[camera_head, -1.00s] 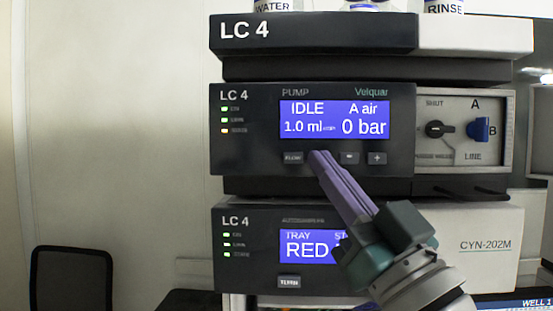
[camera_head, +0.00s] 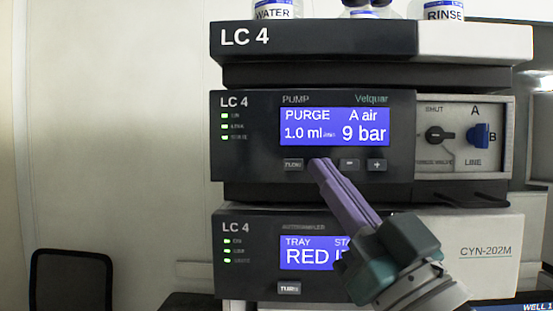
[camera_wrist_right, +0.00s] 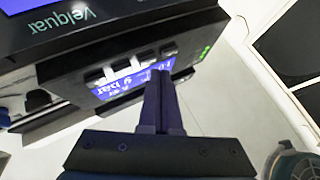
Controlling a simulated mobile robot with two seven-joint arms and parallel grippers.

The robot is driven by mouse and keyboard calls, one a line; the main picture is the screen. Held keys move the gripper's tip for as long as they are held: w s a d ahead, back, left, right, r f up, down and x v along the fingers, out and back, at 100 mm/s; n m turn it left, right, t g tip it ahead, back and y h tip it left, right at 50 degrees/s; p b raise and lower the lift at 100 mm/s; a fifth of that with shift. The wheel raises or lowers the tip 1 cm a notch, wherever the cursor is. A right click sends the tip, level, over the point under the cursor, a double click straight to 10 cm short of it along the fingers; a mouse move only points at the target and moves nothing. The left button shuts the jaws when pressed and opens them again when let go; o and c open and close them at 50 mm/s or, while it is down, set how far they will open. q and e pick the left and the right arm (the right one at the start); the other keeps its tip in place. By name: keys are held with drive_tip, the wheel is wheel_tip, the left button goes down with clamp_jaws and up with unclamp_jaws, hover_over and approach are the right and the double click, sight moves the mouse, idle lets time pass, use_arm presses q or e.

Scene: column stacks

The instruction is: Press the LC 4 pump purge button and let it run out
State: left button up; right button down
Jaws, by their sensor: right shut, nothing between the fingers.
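The LC 4 pump module (camera_head: 250,165) is in the middle of the stack in the head view. Its screen (camera_head: 335,127) reads PURGE, A air, 1.0 ml and 9 bar. A row of buttons sits below the screen: a flow button (camera_head: 293,164), a minus button (camera_head: 349,164) and a plus button (camera_head: 377,164). My right gripper (camera_head: 318,166) is shut and empty, its fingertips at the button between flow and minus, which they hide. Whether they touch it I cannot tell. The wrist view shows the shut fingers (camera_wrist_right: 162,85) reaching the button row. My left gripper is not in view.
Below the pump is the autosampler (camera_head: 245,255), its screen partly behind my right gripper. Right of the pump is a valve panel (camera_head: 498,133) with a black knob (camera_head: 438,135) and a blue knob (camera_head: 479,134). WATER (camera_head: 273,10) and RINSE (camera_head: 443,11) bottles stand on top.

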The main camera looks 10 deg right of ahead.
drive_tip(key=shift+s+a, duration=0.1)
drive_tip(key=shift+s, duration=0.2)
drive_tip(key=shift+s+a+p, duration=0.2)
drive_tip(key=shift+s+p, duration=0.2)
drive_tip(key=shift+s, duration=0.4)
drive_tip(key=shift+s+a+p, duration=0.15)
drive_tip(key=shift+s+p, duration=0.3)
drive_tip(key=shift+s, duration=0.3)
drive_tip(key=shift+s+a+p, duration=0.2)
drive_tip(key=shift+s+p, duration=0.2)
drive_tip(key=shift+s, duration=0.4)
